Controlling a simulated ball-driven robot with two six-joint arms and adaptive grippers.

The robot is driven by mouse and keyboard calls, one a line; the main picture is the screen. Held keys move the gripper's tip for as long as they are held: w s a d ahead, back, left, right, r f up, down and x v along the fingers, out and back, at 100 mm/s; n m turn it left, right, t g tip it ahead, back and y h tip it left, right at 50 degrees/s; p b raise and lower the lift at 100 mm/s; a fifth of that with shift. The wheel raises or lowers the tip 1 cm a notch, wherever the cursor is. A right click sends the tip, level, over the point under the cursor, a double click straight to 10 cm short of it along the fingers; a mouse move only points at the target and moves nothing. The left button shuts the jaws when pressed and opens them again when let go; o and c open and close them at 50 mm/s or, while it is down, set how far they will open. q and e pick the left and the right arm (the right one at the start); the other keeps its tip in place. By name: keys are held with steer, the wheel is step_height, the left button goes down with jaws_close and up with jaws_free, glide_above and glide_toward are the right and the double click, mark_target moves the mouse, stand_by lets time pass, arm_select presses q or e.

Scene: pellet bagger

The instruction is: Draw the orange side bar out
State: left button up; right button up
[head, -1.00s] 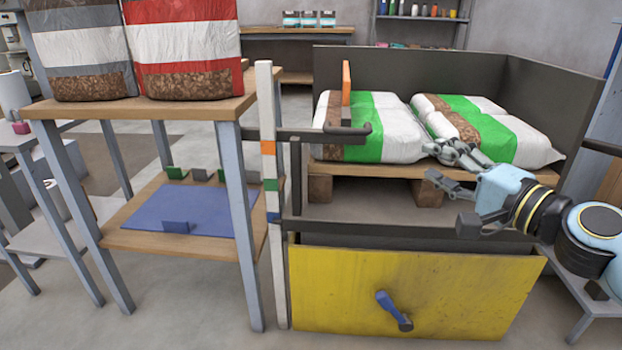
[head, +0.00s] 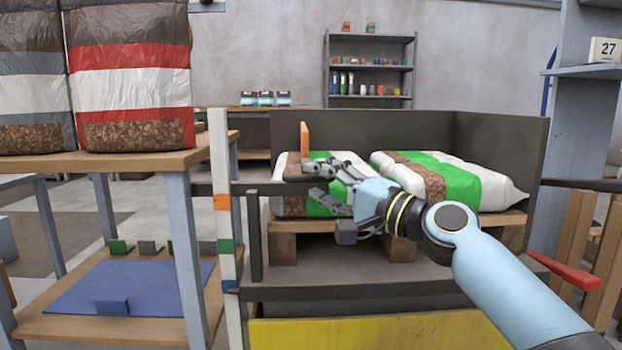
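The orange bar (head: 305,139) stands upright in the head view, at the left side of the dark-walled bay, in front of the white and green bags. Its lower end is hidden behind my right gripper and a dark horizontal bar (head: 255,188). My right gripper (head: 311,181) is just below the orange piece, its fingers spread apart near the right end of the dark bar. I cannot tell whether the fingers touch that bar. My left gripper is out of view.
White and green bags (head: 450,180) lie on a wooden pallet (head: 510,218) behind my gripper. A striped post (head: 223,215) and a wooden table (head: 120,160) with large bags stand left. A yellow panel (head: 370,332) is below. A red lever (head: 568,273) sticks out at right.

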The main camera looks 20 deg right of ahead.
steer(key=shift+x, duration=1.2)
steer(key=shift+f, duration=0.1)
jaws_close()
